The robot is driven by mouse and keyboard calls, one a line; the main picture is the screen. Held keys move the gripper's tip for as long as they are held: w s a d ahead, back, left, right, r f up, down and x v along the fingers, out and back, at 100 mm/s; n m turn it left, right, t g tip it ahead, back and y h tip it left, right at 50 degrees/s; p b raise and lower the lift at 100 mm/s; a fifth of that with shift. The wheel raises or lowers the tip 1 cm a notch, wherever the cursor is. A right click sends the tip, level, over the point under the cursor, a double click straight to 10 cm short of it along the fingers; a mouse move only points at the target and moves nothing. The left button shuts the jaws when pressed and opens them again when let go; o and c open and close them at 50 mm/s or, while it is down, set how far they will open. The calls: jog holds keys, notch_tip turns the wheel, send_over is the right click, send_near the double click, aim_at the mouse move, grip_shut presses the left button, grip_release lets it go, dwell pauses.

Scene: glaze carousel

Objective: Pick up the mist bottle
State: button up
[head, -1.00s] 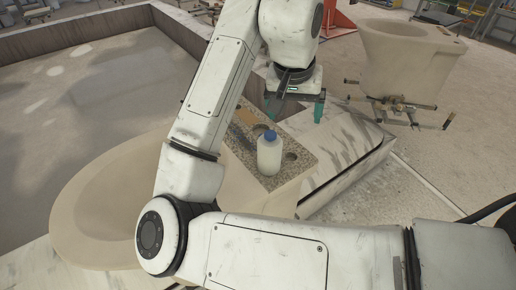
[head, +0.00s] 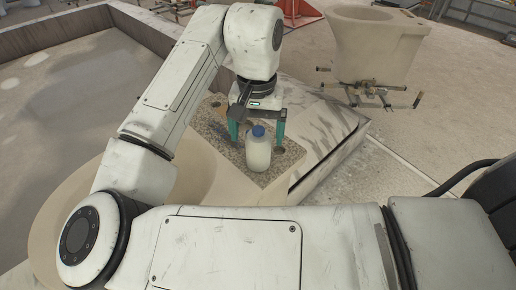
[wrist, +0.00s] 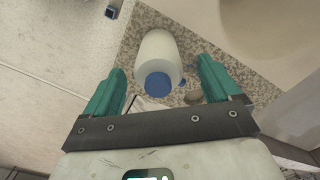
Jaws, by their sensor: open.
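The mist bottle (head: 258,152) is white and translucent with a blue cap. It stands upright on a speckled stone slab (head: 212,128). My gripper (head: 258,138) is open, and its teal fingers hang close by the bottle in the head view. In the wrist view the bottle (wrist: 158,62) shows beyond and between the two open fingers (wrist: 160,85), with its blue cap toward me. Bare space shows on both sides of the bottle there. I cannot tell how deep the bottle sits between the fingers.
Round recesses mark the slab around the bottle. A beige basin (head: 62,205) lies to the left, partly behind my arm. A toilet-shaped ceramic piece (head: 375,45) stands on a metal frame (head: 375,92) at the back right.

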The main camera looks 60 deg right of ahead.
jog(key=shift+d+f+p, duration=0.2)
jog(key=shift+f+p, duration=0.1)
jog(key=shift+f, duration=1.95)
jog(key=c, duration=1.3)
jog(key=shift+r, duration=0.15)
